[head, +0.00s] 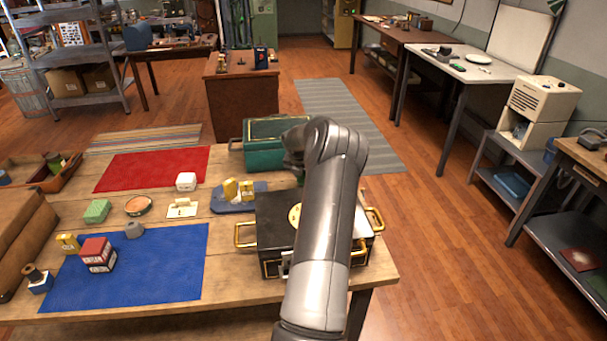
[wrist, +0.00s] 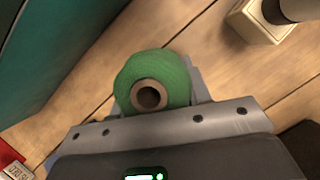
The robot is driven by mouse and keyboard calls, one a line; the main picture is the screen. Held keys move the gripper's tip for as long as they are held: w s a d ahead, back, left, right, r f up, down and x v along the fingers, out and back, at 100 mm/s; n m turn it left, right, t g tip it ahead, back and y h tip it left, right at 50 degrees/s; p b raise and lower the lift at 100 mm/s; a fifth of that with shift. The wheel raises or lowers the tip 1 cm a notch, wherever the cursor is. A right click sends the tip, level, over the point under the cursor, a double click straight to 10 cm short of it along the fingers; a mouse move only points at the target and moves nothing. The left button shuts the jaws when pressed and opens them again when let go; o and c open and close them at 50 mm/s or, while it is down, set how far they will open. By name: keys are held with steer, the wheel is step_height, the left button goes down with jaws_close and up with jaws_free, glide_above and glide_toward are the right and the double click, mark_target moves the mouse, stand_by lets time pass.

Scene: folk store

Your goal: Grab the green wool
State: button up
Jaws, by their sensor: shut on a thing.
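The green wool (wrist: 128,82) is a spool wound around a pale core with a dark hole, seen end-on in the wrist view. My gripper (wrist: 152,100) is shut on it, with its grey jaws around the lower part of the spool. Wooden boards show below the spool; I cannot tell whether it touches them. In the head view my arm hides most of the gripper, and only a small bit of green shows beside it at the table's far side.
A teal box (head: 262,130) stands just left of my arm, and a black case with brass handles (head: 270,222) lies under it.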

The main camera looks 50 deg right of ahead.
steer(key=c, duration=0.4)
steer(key=shift+r, duration=0.1)
